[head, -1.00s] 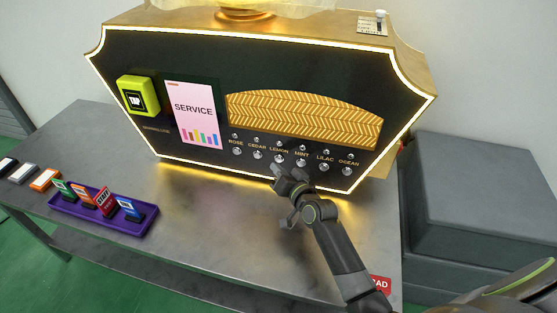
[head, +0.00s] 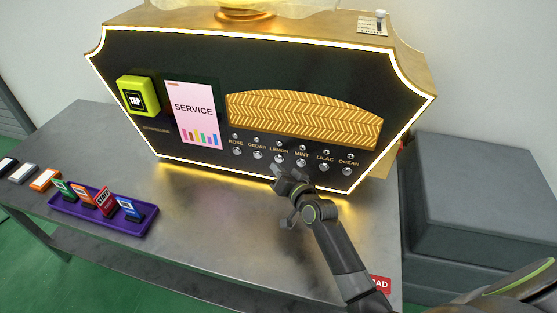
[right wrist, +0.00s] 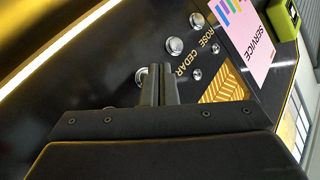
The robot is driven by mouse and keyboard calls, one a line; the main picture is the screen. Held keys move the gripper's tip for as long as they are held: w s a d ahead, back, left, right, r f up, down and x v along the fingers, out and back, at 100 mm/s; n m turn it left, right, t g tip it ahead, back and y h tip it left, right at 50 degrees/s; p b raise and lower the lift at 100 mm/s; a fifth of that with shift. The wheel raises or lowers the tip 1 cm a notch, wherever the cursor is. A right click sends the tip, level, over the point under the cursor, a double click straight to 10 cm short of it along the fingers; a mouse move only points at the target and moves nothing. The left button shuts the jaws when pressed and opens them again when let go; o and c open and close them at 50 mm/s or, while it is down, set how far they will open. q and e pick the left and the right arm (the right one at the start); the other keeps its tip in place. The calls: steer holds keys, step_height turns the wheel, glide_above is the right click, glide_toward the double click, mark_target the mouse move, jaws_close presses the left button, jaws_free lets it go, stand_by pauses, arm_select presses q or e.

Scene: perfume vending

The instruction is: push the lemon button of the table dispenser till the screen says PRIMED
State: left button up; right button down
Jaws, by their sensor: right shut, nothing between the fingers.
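The table dispenser (head: 130,65) is a black-fronted machine with a lit gold edge. Its screen (head: 192,112) reads SERVICE above coloured bars. The lemon button (head: 278,160) is a round silver knob under the label LEMON, third from the left in the lower row. My right gripper (head: 280,172) is shut and empty, with its tips just below and in front of the lemon button. I cannot tell whether they touch it. My left gripper is out of view.
The mint button (head: 301,162) is close on the right and the cedar button (head: 257,155) on the left. A yellow-green TAP reader (head: 138,96) is left of the screen. A purple tray (head: 93,221) with several cards stands at the table's left. The middle of the table is clear.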

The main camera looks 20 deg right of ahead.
steer(key=shift+w, duration=0.1)
stand_by(0.3)
steer(key=shift+w+d, duration=0.25)
steer(key=shift+w+d, duration=0.25)
steer(key=shift+w, duration=0.1)
stand_by(0.8)
steer(key=shift+s+a, duration=0.5)
steer(key=shift+s, duration=0.2)
steer(key=s+a, duration=0.1)
steer(key=s, duration=0.1)
steer(key=s+a, duration=0.2)
steer(key=shift+s+p, duration=0.1)
steer(key=shift+p, duration=0.2)
